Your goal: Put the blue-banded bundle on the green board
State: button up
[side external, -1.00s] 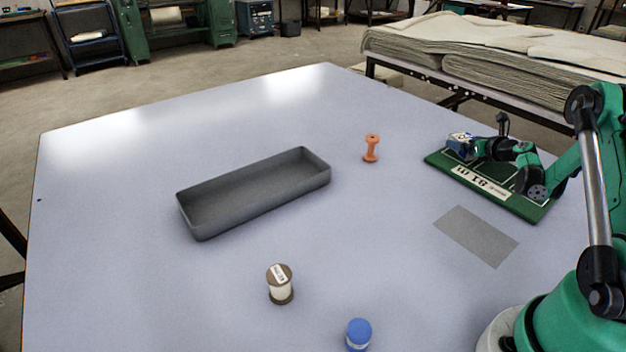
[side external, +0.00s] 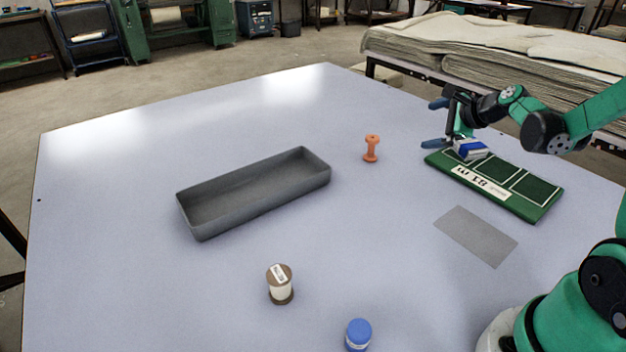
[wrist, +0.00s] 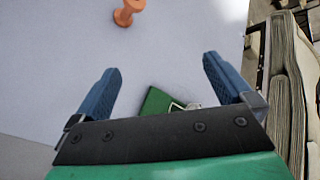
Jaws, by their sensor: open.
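The blue-banded bundle (side external: 470,149), white with a blue band, lies at the far left end of the green board (side external: 532,205). It appears to rest on the board's surface. My gripper (side external: 436,123) is open and empty, above and to the left of the bundle, with its blue fingers spread apart. In the wrist view my gripper (wrist: 162,68) has nothing between its fingers. A corner of the green board (wrist: 155,102) shows there behind the gripper's dark bar, and the bundle cannot be made out.
An orange spool (side external: 371,148) stands left of the board. A grey tray (side external: 188,218) is empty. A grey flat patch (side external: 476,236) lies in front of the board. A cream spool (side external: 280,284) and a blue-capped container (side external: 358,335) stand near the front. The left tabletop is clear.

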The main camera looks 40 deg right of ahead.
jog(key=s+a+r+n+g, duration=0.1)
jog(key=s+a+n, duration=0.2)
jog(key=a+n, duration=0.4)
jog(key=s+a+r+n+g, duration=0.1)
jog(key=s+a+n, duration=0.2)
jog(key=a+n, duration=0.4)
jog(key=s+a+r+n+g+y, duration=0.1)
jog(key=s+a+n, duration=0.2)
jog(key=a+n, duration=0.4)
jog(key=n, duration=0.5)
jog(key=shift+a+g, duration=0.3)
jog(key=shift+a, duration=0.1)
